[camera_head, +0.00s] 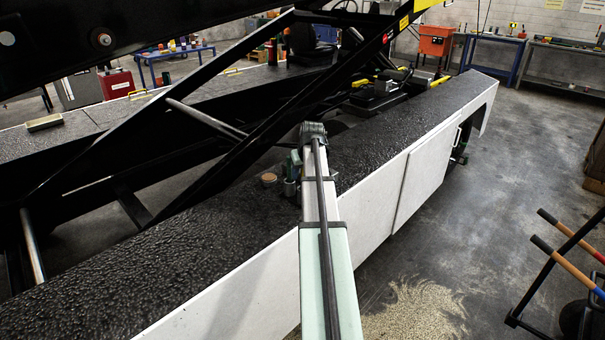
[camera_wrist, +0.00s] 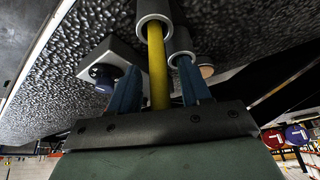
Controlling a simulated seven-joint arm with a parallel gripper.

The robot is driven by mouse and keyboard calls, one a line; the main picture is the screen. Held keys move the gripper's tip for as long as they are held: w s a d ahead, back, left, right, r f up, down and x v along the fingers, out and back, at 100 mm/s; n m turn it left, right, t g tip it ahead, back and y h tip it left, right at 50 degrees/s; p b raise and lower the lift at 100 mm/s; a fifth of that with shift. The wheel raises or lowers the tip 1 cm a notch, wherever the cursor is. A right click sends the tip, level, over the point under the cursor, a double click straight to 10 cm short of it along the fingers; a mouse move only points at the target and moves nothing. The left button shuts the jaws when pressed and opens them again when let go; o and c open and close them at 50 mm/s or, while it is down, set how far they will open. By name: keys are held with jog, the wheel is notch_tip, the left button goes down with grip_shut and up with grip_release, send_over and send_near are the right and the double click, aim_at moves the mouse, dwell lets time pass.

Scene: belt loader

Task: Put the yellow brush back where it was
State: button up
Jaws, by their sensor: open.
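A yellow rod, which looks like the yellow brush's handle (camera_wrist: 157,75), shows in the wrist view. One end enters a grey cylindrical holder (camera_wrist: 152,8); its bristles are hidden. My gripper (camera_wrist: 160,66) is open, with one blue finger on each side of the rod. I see a gap at each finger, so the rod appears unclamped. A second grey cylinder (camera_wrist: 181,43) is beside the first. In the head view a grey cup (camera_head: 289,188) stands on the black deck beside my arm. No yellow brush can be made out there, and my arm hides most of the gripper.
A round tan-topped object (camera_head: 268,178) stands left of the cup. A grey block with a dark round part (camera_wrist: 103,72) is near the left finger. Black lift beams (camera_head: 215,120) rise behind. The black textured deck (camera_head: 130,265) is clear at front left.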

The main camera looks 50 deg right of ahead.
jog(key=v, duration=1.1)
jog(key=shift+r, duration=0.3)
jog(key=shift+s+a, duration=0.1)
jog(key=shift+s, duration=0.05)
jog(key=shift+o, duration=0.4)
jog(key=shift+o, duration=0.6)
jog(key=shift+s+r, duration=0.1)
jog(key=shift+s, duration=0.05)
jog(key=o, duration=0.6)
jog(key=shift+t, duration=0.3)
jog(key=d+r, duration=0.1)
jog(key=r, duration=0.1)
jog(key=d+r, duration=0.1)
jog(key=r, duration=0.1)
jog(key=d+r, duration=0.1)
jog(key=r, duration=0.1)
jog(key=shift+d+r, duration=0.3)
jog(key=shift+o, duration=0.9)
jog(key=r, duration=0.1)
jog(key=w+r+n, duration=0.1)
jog(key=r, duration=0.1)
jog(key=shift+w+y, duration=0.2)
jog(key=shift+y, duration=0.1)
jog(key=w+a+f+n+y, duration=0.1)
jog(key=w+a+f+n, duration=0.1)
jog(key=f, duration=0.7)
jog(key=shift+w+f+n, duration=0.15)
jog(key=shift+w+n, duration=0.7)
jog(key=shift+n, duration=0.25)
